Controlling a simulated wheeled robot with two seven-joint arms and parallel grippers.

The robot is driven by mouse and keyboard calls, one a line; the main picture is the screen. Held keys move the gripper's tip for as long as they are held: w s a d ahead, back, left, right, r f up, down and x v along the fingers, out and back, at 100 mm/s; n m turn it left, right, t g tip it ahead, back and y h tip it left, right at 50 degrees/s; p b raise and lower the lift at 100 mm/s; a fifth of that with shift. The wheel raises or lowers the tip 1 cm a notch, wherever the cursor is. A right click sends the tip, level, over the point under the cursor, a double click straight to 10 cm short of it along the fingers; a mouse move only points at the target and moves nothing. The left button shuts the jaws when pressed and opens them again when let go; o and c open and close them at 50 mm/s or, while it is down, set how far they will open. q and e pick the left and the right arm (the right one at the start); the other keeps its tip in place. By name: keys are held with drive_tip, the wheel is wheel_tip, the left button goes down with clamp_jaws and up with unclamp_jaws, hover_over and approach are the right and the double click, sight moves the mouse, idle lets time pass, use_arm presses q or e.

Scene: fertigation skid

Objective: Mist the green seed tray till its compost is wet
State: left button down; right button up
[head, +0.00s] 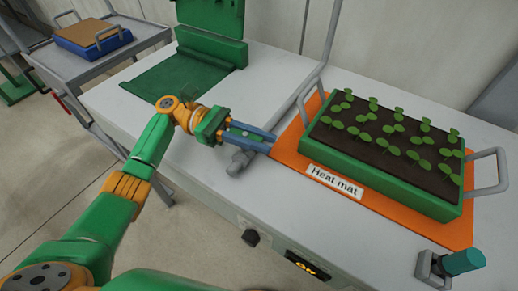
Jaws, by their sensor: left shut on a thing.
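The green seed tray (385,178) stands on the orange heat mat (287,150) at the right. Its brown compost (352,140) carries rows of small seedlings; I cannot tell how wet it is. A grey handle (489,172) stands at its right end and another (302,104) at its left end. My left gripper (268,141) is left of the mat, its blue fingers shut on a grey bar-like thing (238,163). The fingers partly hide this bar, and I cannot tell what it belongs to. My right gripper is not in view.
A teal cylinder (463,262) sits in a grey holder at the bench's front right. A dark knob (250,238) and a lit display (306,265) are on the bench front. A green open case (180,75) lies behind my arm. A blue box (92,42) stands on a cart.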

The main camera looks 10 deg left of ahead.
use_arm(q)
drive_tip(key=shift+s+f+m+g+y+b, duration=0.15)
drive_tip(key=shift+m+g+y+b, duration=0.1)
drive_tip(key=shift+m+g+b, duration=0.4)
drive_tip(key=shift+s+m+g+y+b, duration=0.15)
drive_tip(key=shift+m+g+y+b, duration=0.15)
drive_tip(key=shift+g+b, duration=0.6)
drive_tip(key=c, duration=1)
unclamp_jaws()
drive_tip(key=shift+o, duration=1.2)
drive_tip(key=shift+d, duration=0.1)
